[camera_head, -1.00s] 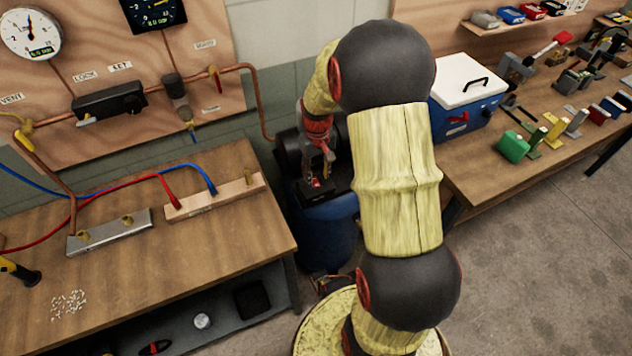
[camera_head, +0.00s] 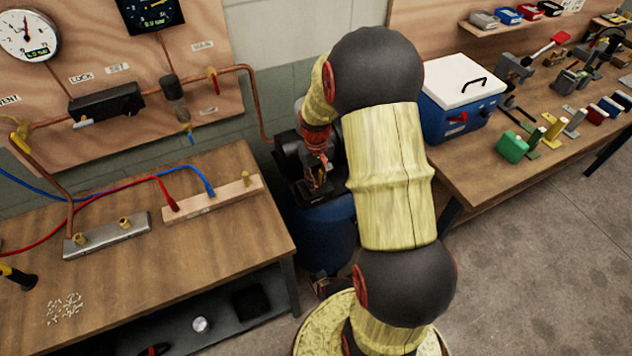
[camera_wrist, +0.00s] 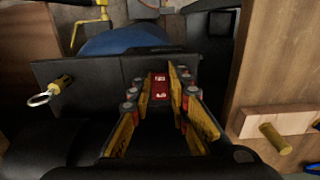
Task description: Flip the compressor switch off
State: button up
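The compressor has a blue tank (camera_head: 328,235) and a black top, and stands between the two benches. Its red rocker switch (camera_wrist: 160,86) with white marks sits on a black panel (camera_wrist: 80,78) in the wrist view. My gripper (camera_wrist: 160,72) is over this panel, with its yellow-padded fingers on either side of the switch and a gap between them. Nothing is held. I cannot tell whether the fingertips touch the panel or switch. In the head view my gripper (camera_head: 319,180) is small and dark over the compressor's top, and the switch is hard to make out.
A yellow-bodied pull ring (camera_wrist: 50,92) is on the panel's left side. The left bench (camera_head: 240,250) carries hoses and a wooden block (camera_head: 215,197). A blue cooler (camera_head: 460,110) stands on the right bench (camera_head: 480,185). Gauges (camera_head: 27,35) hang on the wall board.

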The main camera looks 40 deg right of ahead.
grip_shut()
jog(key=shift+r+p, duration=0.15)
jog(key=shift+p, duration=0.3)
jog(key=shift+w+r+g+p, duration=0.1)
jog(key=shift+w+g+p, duration=0.1)
jog(key=shift+g+p, duration=0.65)
jog(key=shift+w+d+g+y+p, duration=0.15)
jog(key=shift+g+y+p, duration=0.35)
jog(key=shift+p, duration=0.65)
jog(key=o, duration=0.6)
grip_release()
